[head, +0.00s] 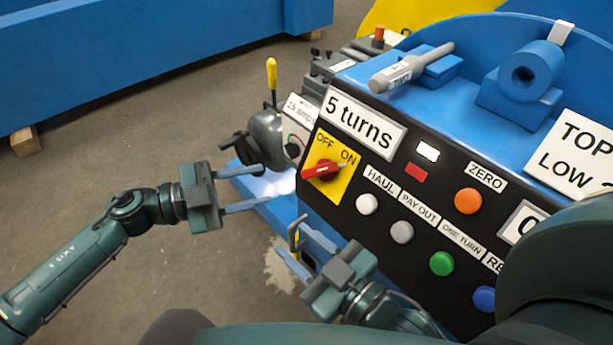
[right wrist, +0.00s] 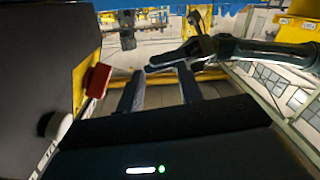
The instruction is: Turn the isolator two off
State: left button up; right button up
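The isolator is a red rotary handle (head: 322,171) on a yellow OFF/ON plate (head: 322,195) at the left end of the black panel. Its pointed tip faces ON. In the right wrist view the red handle (right wrist: 98,81) stands out from the yellow plate (right wrist: 79,82), left of my fingers. My right gripper (head: 288,240) is open and empty, below and left of the handle, apart from it; its two fingers (right wrist: 158,88) show nothing between them. My left gripper (head: 262,188) is open and empty, left of the panel, apart from the handle.
White (head: 367,204), grey, green, blue and orange (head: 468,201) buttons sit right of the isolator. A yellow-topped lever (head: 271,75) and dark motor stand behind my left gripper. A grey tool (head: 411,68) lies on top of the blue machine.

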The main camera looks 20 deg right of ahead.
aim_at(310, 173)
pick_arm(q)
jog(key=d, duration=0.2)
jog(key=d+b, duration=0.1)
jog(key=d, duration=0.5)
jog(key=shift+s, duration=0.35)
jog(key=shift+d, duration=0.7)
pick_arm(e)
jog(key=shift+s+a+n+t+y, duration=0.15)
jog(key=shift+a+n+t+y, duration=0.25)
jog(key=shift+n+t+y, duration=0.15)
pick_arm(q)
jog(key=shift+c, duration=0.2)
grip_shut()
